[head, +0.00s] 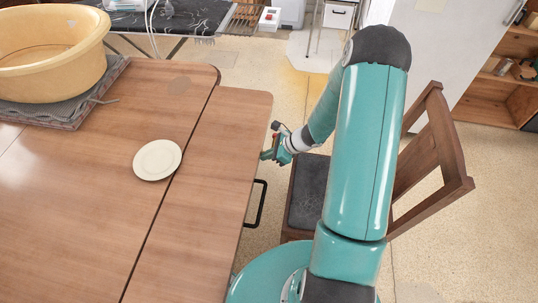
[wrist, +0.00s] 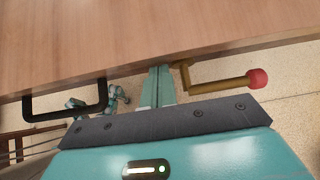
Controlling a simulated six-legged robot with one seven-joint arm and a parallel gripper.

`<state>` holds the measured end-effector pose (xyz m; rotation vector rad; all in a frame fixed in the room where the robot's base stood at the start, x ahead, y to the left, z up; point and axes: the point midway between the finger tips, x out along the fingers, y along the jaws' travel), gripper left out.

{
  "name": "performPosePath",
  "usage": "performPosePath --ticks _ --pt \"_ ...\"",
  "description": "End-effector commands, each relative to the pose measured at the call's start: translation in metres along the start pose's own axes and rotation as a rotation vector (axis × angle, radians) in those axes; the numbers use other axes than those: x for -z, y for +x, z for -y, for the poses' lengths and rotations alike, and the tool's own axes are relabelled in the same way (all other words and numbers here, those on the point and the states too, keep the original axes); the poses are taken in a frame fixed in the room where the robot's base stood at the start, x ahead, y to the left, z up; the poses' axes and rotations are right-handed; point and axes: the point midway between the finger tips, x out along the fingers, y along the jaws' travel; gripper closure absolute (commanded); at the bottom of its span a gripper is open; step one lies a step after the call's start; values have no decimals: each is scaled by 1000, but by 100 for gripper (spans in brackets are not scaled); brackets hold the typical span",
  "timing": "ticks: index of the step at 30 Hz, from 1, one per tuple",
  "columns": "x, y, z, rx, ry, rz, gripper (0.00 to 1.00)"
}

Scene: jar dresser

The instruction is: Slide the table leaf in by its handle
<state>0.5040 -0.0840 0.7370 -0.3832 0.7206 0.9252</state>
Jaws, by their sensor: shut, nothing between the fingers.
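The table leaf (head: 207,180) is a wooden panel along the right side of the table, parted from the main top by a dark gap. Its black bar handle (head: 262,205) sticks out from the leaf's right edge and also shows at the left of the wrist view (wrist: 65,112). My gripper (head: 268,155) is beside the leaf's right edge, farther back than the handle and apart from it. In the wrist view my fingers (wrist: 160,80) are together and empty, pointing at the leaf's edge (wrist: 150,45), between the handle and a brass crank (wrist: 215,84) with a red knob.
The main tabletop (head: 80,210) holds a white plate (head: 157,160) near the gap and a yellow tub (head: 55,50) on a folded cloth at the back left. A wooden chair (head: 430,150) with a dark seat stands right of the leaf, close to my arm.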

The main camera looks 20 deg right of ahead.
Motion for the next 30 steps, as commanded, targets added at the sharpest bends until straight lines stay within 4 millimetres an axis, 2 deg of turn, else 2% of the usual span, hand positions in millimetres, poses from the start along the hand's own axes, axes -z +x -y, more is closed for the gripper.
performPosePath --ticks 5,11,24,30 --pt "-5 6 0 -2 -1 1 100" --pt "-25 31 -2 -5 -4 2 100" --pt "-102 129 -2 -5 -4 2 100" --pt "-127 162 -2 -3 -3 2 100"
